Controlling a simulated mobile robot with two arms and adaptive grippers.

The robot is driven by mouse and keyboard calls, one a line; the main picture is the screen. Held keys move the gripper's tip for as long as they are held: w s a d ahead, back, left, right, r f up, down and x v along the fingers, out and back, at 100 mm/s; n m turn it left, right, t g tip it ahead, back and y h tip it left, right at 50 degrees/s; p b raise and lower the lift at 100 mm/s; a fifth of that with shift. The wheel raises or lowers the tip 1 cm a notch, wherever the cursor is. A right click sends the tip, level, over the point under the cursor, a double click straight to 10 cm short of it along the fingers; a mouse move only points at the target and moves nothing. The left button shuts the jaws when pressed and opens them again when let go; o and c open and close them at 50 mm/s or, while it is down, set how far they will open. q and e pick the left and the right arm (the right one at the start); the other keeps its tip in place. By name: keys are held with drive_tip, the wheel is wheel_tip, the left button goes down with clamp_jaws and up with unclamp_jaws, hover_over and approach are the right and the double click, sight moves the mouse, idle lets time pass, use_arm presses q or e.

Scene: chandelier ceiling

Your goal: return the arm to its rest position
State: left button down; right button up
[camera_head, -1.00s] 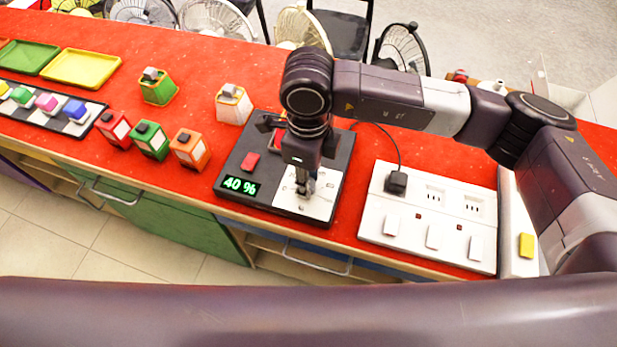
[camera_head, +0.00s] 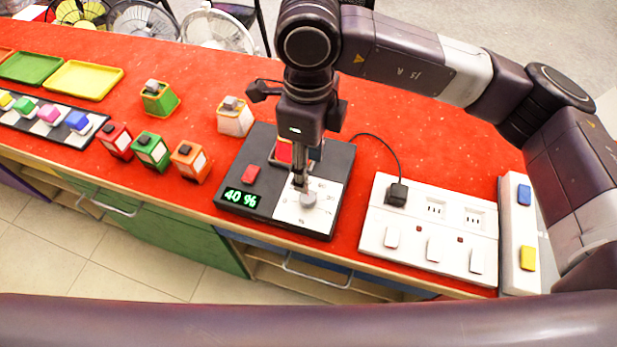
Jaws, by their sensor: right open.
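My right arm comes in from the right, and its gripper (camera_head: 300,186) points down over the black control box (camera_head: 232,217). The fingers look thin from this angle, with the tips just above or beside the grey knob (camera_head: 308,200) on the box's white dial plate (camera_head: 325,212). I cannot tell whether they touch the knob. Nothing shows held in the gripper. The box has a red button (camera_head: 250,174) and a green display (camera_head: 241,198) that reads 40 %. My left gripper is not in view.
A white socket panel (camera_head: 415,222) with a plugged-in black plug (camera_head: 397,194) stands right of the box. A white strip with blue and yellow buttons (camera_head: 527,258) lies beyond it. Small coloured boxes (camera_head: 188,163) stand to the left, with a yellow tray (camera_head: 84,80) farther back.

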wheel_tip(320, 180, up, 2)
drive_tip(key=shift+r, duration=0.15)
idle(0.5)
